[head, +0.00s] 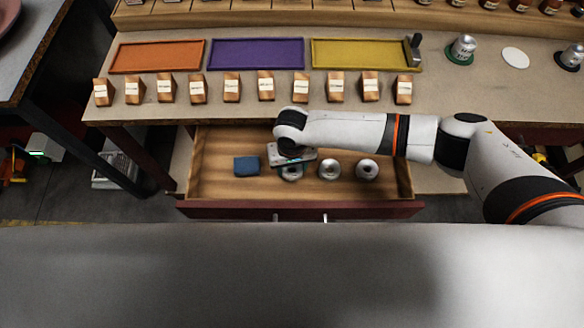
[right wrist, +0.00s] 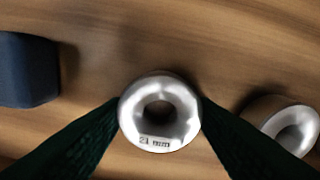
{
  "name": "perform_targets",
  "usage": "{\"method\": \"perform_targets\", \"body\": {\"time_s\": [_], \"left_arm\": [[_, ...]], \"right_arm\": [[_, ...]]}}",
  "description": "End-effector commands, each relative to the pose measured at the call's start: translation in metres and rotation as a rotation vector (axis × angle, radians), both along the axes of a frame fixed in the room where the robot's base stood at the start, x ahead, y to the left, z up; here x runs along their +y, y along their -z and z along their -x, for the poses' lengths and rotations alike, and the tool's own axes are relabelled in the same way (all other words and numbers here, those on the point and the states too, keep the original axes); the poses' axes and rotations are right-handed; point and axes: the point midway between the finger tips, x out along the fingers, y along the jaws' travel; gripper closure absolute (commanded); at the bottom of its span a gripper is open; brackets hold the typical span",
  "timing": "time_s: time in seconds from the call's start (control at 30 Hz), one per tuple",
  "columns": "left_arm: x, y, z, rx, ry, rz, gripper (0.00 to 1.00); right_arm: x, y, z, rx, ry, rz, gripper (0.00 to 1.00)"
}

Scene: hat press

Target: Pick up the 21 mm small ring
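The 21 mm small ring (right wrist: 160,113) is a silvery ring with a dark centre hole and a "21 mm" label on its near rim. My right gripper (right wrist: 160,105) has one dark finger against each side of it and appears shut on it. In the head view the right gripper (head: 291,160) points down into the open drawer, covering part of this ring (head: 291,175). I cannot tell whether the ring touches the drawer floor. My left gripper is not in view.
Two similar rings (head: 329,169) (head: 367,169) sit to the right in the wooden drawer (head: 220,190). A dark blue block (head: 246,166) lies to the left. The worktop above holds labelled wooden blocks (head: 231,88) and orange, purple and yellow trays (head: 312,55).

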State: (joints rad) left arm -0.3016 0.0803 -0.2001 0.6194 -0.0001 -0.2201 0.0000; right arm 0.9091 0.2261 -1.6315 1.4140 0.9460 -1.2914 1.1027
Motion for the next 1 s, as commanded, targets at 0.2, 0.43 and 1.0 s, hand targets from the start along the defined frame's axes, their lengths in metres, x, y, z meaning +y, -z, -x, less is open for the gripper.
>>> {"method": "perform_targets", "body": {"time_s": [0.2, 0.43, 1.0], "left_arm": [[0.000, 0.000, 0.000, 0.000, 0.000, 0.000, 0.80], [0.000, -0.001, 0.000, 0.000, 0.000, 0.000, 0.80], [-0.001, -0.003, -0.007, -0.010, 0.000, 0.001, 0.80]], "right_arm": [[0.000, 0.000, 0.000, -0.001, 0.000, 0.000, 0.75], [0.001, -0.013, -0.001, -0.001, -0.001, -0.003, 0.75], [0.000, -0.100, 0.000, -0.001, -0.001, -0.001, 0.75]]}}
